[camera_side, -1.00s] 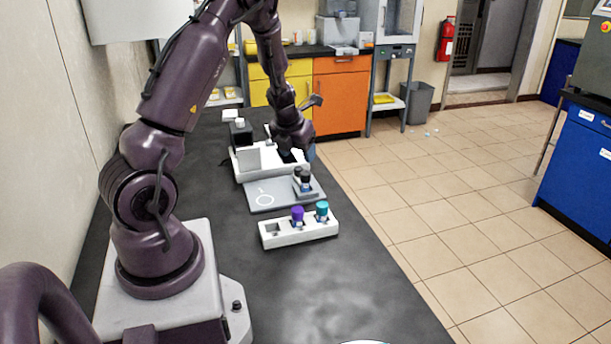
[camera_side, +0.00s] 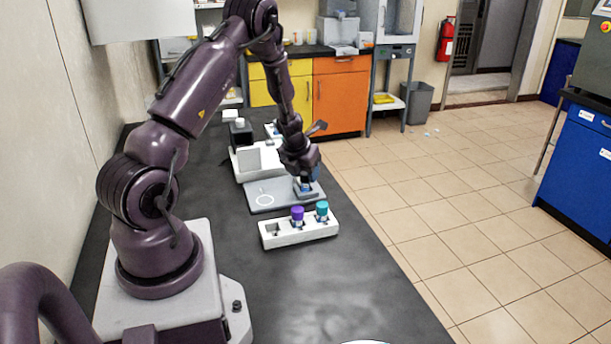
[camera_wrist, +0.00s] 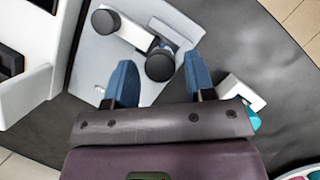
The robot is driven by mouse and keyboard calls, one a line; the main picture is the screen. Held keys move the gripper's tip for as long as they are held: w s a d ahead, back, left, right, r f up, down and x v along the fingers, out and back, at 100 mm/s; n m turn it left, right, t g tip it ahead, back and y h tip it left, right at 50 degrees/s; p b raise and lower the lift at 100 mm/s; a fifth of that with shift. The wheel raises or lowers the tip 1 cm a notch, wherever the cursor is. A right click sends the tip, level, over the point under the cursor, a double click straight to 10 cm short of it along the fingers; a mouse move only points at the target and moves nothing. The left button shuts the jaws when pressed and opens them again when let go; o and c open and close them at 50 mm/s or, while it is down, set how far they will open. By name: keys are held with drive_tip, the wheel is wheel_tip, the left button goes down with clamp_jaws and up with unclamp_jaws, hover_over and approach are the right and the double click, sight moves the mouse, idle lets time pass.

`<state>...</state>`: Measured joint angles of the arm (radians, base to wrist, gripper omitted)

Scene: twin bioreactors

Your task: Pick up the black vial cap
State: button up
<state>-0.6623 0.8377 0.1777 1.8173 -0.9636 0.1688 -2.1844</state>
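The wrist view shows two round black tops: one black cap (camera_wrist: 160,66) near the fingertips and another black top (camera_wrist: 105,21) farther up the picture, beside a pale bracket (camera_wrist: 130,33). Which is the task's vial cap I cannot tell for sure. My gripper (camera_wrist: 159,64) is open, with one blue finger on each side of the nearer cap and visible gaps between. In the side view my gripper (camera_side: 306,178) is over the small stand on the grey plate (camera_side: 266,195), hiding most of the stand and the caps.
A white rack (camera_side: 300,236) in front holds a purple-capped vial (camera_side: 297,213) and a teal-capped vial (camera_side: 322,208); its left slot is empty. A white device (camera_side: 246,160) stands behind the plate.

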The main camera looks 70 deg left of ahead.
drive_tip(key=c, duration=0.7)
drive_tip(key=shift+r, duration=0.1)
drive_tip(key=shift+r, duration=0.2)
drive_tip(key=s+d+r, duration=0.3)
drive_tip(key=r, duration=0.1)
drive_tip(key=s+d+r, duration=0.3)
drive_tip(key=r, duration=0.1)
drive_tip(key=s+d+r, duration=0.3)
drive_tip(key=d+r, duration=0.1)
drive_tip(key=shift+s+r, duration=0.2)
drive_tip(key=shift+s, duration=0.2)
drive_tip(key=shift+m, duration=0.3)
